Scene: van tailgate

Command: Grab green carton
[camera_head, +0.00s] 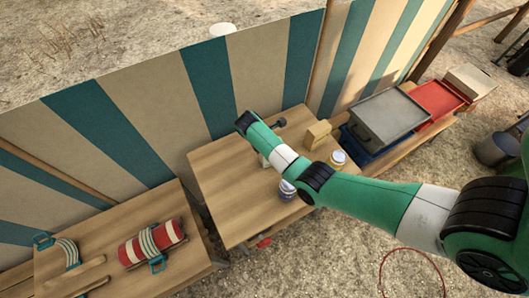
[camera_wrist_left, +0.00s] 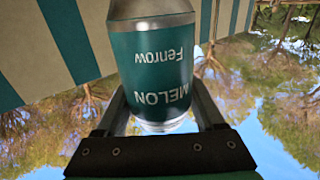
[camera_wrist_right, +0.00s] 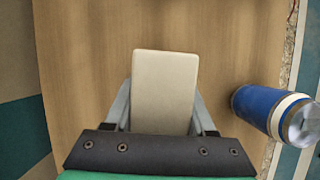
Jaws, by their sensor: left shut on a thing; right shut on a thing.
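My right gripper (camera_wrist_right: 163,112) is shut on a pale cream carton (camera_wrist_right: 165,82), one finger on each side, above the wooden table. No green side of this carton shows in the right wrist view. In the head view a small pale thing (camera_head: 264,160) shows beside my right arm; the gripper itself is mostly hidden by the arm. My left gripper (camera_wrist_left: 160,115) is shut on a green and silver can (camera_wrist_left: 150,70) marked MELON Fenrow, upside down in the left wrist view. The left gripper is out of the head view.
Another jar (camera_head: 338,158) and a tan box (camera_head: 318,134) stand farther right. A striped screen (camera_head: 200,85) borders the back. The table's left part is clear.

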